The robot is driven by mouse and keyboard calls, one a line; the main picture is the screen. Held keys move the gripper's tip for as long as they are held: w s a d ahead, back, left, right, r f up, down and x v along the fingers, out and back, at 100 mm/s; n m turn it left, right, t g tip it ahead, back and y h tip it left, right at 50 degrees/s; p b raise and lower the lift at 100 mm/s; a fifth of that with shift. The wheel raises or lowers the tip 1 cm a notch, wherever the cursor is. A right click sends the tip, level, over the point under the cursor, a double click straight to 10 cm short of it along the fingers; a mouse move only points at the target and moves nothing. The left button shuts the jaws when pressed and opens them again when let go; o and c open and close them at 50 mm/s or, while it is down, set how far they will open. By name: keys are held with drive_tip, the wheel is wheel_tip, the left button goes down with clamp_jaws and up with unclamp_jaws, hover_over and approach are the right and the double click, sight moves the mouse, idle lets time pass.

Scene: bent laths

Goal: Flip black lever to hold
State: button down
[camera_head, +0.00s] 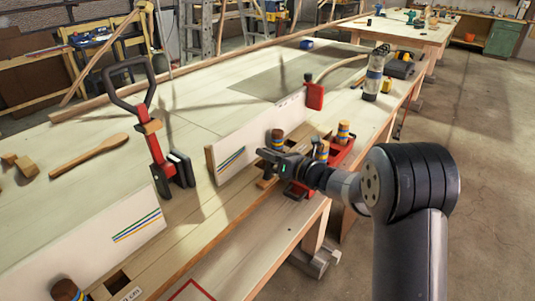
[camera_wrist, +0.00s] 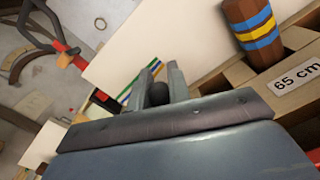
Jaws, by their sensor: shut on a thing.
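My gripper (camera_head: 268,160) is at the table's front edge, beside a banded wooden peg (camera_head: 277,143) and in front of a white board. In the wrist view its two fingers (camera_wrist: 161,86) stand on either side of a dark, rounded knob (camera_wrist: 158,95), which appears to be the black lever's end. The gripper is shut on it. The rest of the lever is hidden by the gripper, and I cannot read its position or a hold mark.
A white board (camera_head: 262,125) with coloured stripes stands just behind the gripper. A red clamp with a black handle (camera_head: 152,140) stands to its left. A red tray (camera_head: 341,152) with banded pegs lies to its right. The wrist view shows a "65 cm" label (camera_wrist: 297,79). The pale tabletop behind is mostly clear.

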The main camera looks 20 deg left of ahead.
drive_tip(key=c, duration=1.3)
unclamp_jaws()
drive_tip(key=b+v, duration=0.1)
drive_tip(key=v, duration=0.9)
drive_tip(key=shift+s+d, duration=0.1)
drive_tip(key=shift+d, duration=0.25)
drive_tip(key=p+x, duration=0.1)
drive_tip(key=x, duration=1)
drive_tip(key=shift+s, duration=0.2)
drive_tip(key=shift+d+r, duration=0.1)
